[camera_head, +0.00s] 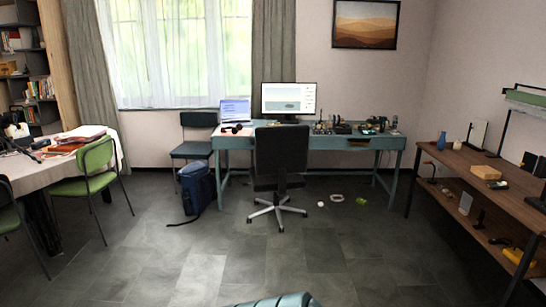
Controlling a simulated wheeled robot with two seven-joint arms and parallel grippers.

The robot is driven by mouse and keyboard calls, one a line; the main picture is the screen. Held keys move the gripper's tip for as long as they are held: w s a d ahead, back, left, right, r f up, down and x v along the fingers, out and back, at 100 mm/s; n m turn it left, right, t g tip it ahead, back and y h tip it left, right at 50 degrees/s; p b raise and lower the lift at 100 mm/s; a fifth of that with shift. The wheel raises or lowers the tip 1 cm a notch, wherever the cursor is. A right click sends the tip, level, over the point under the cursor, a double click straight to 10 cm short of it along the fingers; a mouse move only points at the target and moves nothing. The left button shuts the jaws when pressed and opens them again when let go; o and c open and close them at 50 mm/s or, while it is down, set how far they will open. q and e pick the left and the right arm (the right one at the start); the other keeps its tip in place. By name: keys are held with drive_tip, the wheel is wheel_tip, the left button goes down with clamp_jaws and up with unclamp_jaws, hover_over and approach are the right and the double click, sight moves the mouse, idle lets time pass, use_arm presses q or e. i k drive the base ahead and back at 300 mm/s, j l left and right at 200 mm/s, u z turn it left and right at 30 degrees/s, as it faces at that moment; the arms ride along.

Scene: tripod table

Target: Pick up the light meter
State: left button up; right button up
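I cannot make out the light meter for certain; the small items on the furniture are too far off to name surely. Several small dark items stand on the teal desk (318,143) at the back. Others lie on the brown shelf table (468,167) at the right, including a small dark device (497,185) by a wooden box (485,172). Dark equipment (18,143) sits on the white-covered table (35,172) at the left. Neither of my grippers is in view.
A black office chair (278,160) stands before the teal desk, with a blue backpack (197,188) to its left. Green chairs (95,160) stand by the left table. Small things (337,198) lie on the floor near the desk. The middle floor (240,250) is mostly clear.

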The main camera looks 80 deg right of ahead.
sight(503, 185)
drive_tip(key=z, duration=4.2)
drive_tip(key=i+u, duration=0.2)
drive_tip(key=i, duration=0.45)
drive_tip(key=i+j, duration=0.15)
drive_tip(key=i, duration=1.5)
drive_tip(key=i+j+z, duration=0.15)
drive_tip(key=i+z, duration=0.25)
drive_tip(key=i, duration=0.25)
drive_tip(key=i+j+z, duration=0.4)
drive_tip(key=i, duration=0.2)
drive_tip(key=i+j+z, duration=0.4)
drive_tip(key=i+j, duration=0.15)
